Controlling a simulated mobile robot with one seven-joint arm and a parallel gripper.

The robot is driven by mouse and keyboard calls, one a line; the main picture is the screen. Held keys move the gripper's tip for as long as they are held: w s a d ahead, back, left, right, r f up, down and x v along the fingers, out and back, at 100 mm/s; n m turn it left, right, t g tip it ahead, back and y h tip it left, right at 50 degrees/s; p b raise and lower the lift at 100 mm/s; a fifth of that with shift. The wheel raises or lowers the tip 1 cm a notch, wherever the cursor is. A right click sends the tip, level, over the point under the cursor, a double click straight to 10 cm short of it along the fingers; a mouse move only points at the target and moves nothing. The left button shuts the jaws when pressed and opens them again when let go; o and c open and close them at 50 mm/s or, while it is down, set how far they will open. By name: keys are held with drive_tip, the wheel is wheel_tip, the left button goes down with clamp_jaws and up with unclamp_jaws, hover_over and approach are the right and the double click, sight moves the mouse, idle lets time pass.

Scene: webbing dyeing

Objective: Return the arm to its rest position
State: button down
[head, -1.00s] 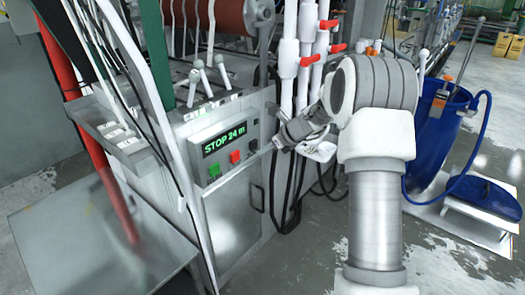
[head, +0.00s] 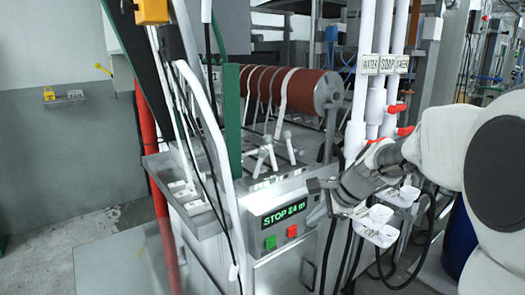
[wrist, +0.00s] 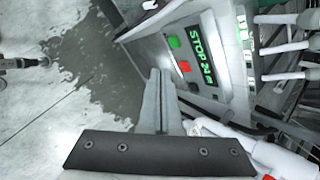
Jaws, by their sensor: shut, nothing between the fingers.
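My gripper (head: 318,186) is in the head view, just right of the machine's control panel (head: 284,213). The panel's green display reads "STOP 24 m", with a green and a red button below it. In the wrist view my gripper's fingers (wrist: 158,82) are together with nothing between them. The panel (wrist: 200,50) lies past and right of the fingertips there. My arm comes in from the right edge of the head view. I cannot tell the exact gap between the fingers and the panel.
White vertical pipes (head: 363,70) with red valve handles stand behind my gripper. A red-brown roller (head: 300,88) with white webbing is above the panel. Open floor (head: 60,240) lies at left.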

drive_tip(key=s+r+n+h+p, duration=0.2)
drive_tip(key=s+r+n, duration=0.2)
drive_tip(key=s+n, duration=0.4)
drive_tip(key=s+d+r+n+h+p, duration=0.1)
drive_tip(key=s+n, duration=0.8)
drive_tip(key=s, duration=1)
wheel_tip(320, 180, up, 3)
drive_tip(key=shift+s+r+h+p, duration=0.1)
drive_tip(key=shift+s+h+p, duration=0.1)
drive_tip(key=shift+h+p, duration=0.6)
